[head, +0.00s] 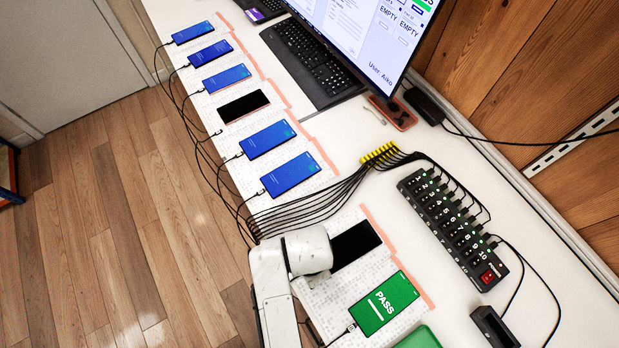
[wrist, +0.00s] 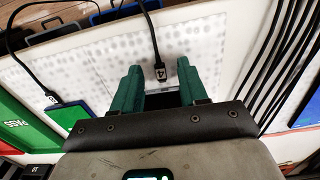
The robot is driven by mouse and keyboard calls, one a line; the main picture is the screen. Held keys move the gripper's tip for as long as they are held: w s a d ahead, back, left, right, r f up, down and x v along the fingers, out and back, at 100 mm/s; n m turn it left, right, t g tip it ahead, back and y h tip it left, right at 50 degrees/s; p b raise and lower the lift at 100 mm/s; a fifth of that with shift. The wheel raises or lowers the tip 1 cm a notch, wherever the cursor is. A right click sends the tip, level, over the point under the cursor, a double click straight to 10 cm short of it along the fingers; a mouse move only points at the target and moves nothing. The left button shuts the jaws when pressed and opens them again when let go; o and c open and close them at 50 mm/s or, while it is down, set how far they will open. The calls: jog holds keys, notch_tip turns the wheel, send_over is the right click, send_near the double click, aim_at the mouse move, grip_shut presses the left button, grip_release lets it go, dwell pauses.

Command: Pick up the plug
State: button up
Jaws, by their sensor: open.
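In the wrist view, a black plug (wrist: 161,72) on a thin cable lies on the white dotted mat (wrist: 100,62). My gripper (wrist: 160,76) is open, with one green finger on each side of the plug. I cannot tell whether either finger touches it. A dark edge, perhaps of a phone, shows just below the plug, between the fingers. In the head view, my white arm is over the mat beside a black-screened phone (head: 355,244), and it hides the fingers and this plug.
A phone with a green PASS screen (head: 384,303) lies close by. Several blue-screened phones (head: 290,174) and one dark phone (head: 243,106) lie along the table. Cables hang over the table's edge. A numbered power hub (head: 445,225), keyboard (head: 316,70) and monitor (head: 365,25) stand to the right.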

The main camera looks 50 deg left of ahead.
jog(key=shift+f, duration=0.2)
dwell(0.6)
grip_shut()
